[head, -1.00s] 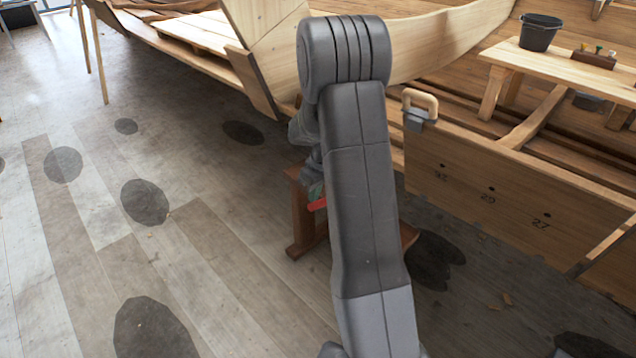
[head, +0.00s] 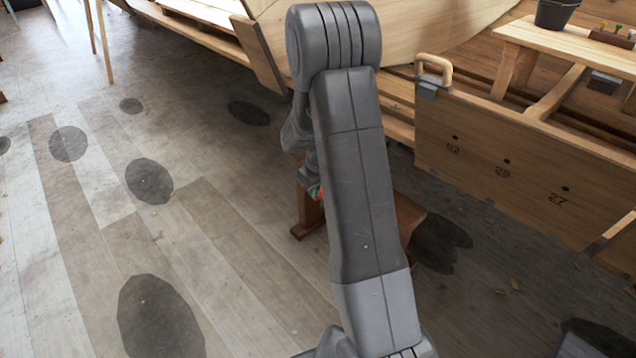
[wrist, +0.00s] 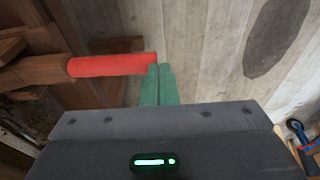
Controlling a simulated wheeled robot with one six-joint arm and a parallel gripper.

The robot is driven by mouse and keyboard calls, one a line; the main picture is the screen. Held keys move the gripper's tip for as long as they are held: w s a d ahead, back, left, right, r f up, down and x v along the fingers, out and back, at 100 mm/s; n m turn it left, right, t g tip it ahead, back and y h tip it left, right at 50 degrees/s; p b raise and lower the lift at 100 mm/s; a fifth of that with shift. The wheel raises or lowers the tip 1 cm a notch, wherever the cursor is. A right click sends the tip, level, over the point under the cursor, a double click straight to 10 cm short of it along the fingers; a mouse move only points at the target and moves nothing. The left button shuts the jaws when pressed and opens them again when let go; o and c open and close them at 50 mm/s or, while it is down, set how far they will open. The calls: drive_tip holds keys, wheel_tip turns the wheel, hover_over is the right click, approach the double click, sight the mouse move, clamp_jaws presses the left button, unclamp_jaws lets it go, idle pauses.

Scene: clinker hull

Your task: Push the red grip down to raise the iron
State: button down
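The red grip (wrist: 112,66) is a round red handle on a brown wooden bar in the wrist view, reaching in from the left. Only a small red bit of it (head: 318,193) shows in the head view, beside my arm. My gripper (wrist: 158,68) has green fingers lying side by side, shut with nothing seen between them. The fingertips are at the free right end of the grip; I cannot tell whether they touch it. In the head view my arm hides most of the gripper and of the brown wooden stand (head: 306,228). I cannot make out the iron.
A pale wooden hull (head: 440,30) stands behind my arm. A plank panel with a looped wooden handle (head: 434,66) and a bench with a black bucket (head: 555,12) are at the right. The floor to the left (head: 80,230) is clear.

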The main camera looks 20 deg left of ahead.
drive_tip(key=shift+s+f, duration=0.15)
drive_tip(key=shift+f, duration=0.55)
drive_tip(key=shift+s+f, duration=0.2)
drive_tip(key=shift+s, duration=0.05)
drive_tip(key=shift+d, duration=0.1)
drive_tip(key=shift+r, duration=0.4)
wheel_tip(320, 180, up, 14)
drive_tip(key=s+p, duration=0.3)
drive_tip(key=p, duration=0.1)
drive_tip(key=shift+d, duration=0.45)
drive_tip(key=shift+f, duration=0.2)
